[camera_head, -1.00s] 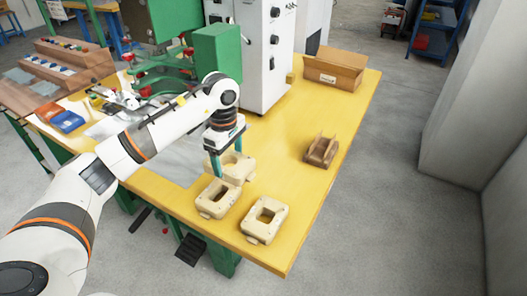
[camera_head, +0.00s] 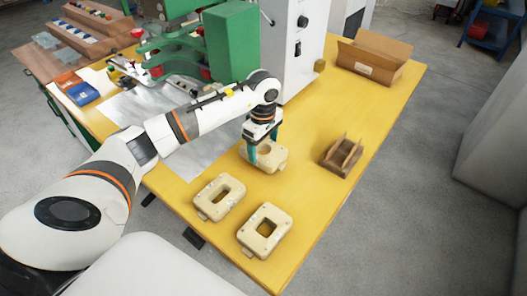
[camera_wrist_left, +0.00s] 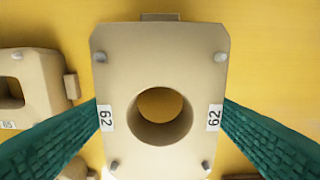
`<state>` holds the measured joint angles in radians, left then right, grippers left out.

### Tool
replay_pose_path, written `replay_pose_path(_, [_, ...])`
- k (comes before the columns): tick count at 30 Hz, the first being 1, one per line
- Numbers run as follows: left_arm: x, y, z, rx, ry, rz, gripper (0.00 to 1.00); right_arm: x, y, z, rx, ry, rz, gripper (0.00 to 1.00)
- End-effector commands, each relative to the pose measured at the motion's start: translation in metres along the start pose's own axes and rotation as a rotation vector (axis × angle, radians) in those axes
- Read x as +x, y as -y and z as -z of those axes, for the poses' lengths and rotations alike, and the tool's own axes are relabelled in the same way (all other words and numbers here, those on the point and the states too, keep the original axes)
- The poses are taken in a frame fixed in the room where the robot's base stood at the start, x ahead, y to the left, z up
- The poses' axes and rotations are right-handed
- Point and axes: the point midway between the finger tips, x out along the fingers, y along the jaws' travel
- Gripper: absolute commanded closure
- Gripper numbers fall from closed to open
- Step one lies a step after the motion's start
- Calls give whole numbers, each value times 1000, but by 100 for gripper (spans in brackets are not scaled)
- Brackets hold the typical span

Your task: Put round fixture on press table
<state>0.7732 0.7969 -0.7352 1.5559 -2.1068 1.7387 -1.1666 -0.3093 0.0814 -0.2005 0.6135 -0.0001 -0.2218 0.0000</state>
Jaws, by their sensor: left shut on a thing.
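The round fixture (camera_head: 272,166) is a beige block with a round hole. My left gripper (camera_head: 265,153) is shut on it, one teal finger at each side. In the left wrist view the fixture (camera_wrist_left: 160,68) fills the middle, labelled 62 at both edges. It looks larger there than its neighbours, so it seems raised above the yellow table (camera_head: 325,205); the height is hard to judge. The green press (camera_head: 232,45) stands behind, with a grey sheet (camera_head: 205,152) on the table before it. My right gripper is out of view.
Two beige fixtures with oblong holes (camera_head: 208,205) (camera_head: 252,238) lie near the table's front edge. A brown holder (camera_head: 341,160) stands to the right, an open cardboard box (camera_head: 372,68) at the back right. A white cabinet (camera_head: 292,60) is beside the press. The yellow surface between is clear.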

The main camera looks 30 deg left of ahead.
Motion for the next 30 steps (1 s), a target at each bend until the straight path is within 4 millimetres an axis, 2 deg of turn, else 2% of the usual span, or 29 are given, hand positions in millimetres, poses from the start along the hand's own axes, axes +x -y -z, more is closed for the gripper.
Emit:
replay_pose_path(6, [28,0,0,-1,-2,-1,52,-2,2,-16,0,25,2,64])
replay_pose_path(16, [33,0,0,0,0,1,52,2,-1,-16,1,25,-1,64])
replay_pose_path(17, [32,0,0,0,0,0,19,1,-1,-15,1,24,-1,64])
replay_pose_path(20, [32,0,0,0,-1,0,3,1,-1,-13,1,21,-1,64])
replay_pose_path(30, [29,0,0,0,-1,0,0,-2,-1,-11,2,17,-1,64])
